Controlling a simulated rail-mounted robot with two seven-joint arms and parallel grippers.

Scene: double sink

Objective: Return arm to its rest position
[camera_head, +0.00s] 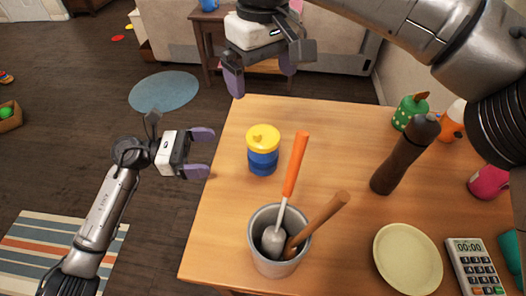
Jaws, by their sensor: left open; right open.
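My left gripper (203,152) is open and empty. It is at the left edge of the wooden table (222,225), with its purple-padded fingers pointing right. My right gripper (261,78) is open and empty above the table's back left corner, with its purple-padded fingers pointing down. Its arm comes in from the upper right. Neither gripper touches an object that I can see.
A blue jar with a yellow lid (263,152) stands near the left gripper. A metal cup (277,262) holds utensils. A dark brown mill (403,155), a pale plate (407,259) and a calculator (475,268) are to the right. The table's back middle is clear.

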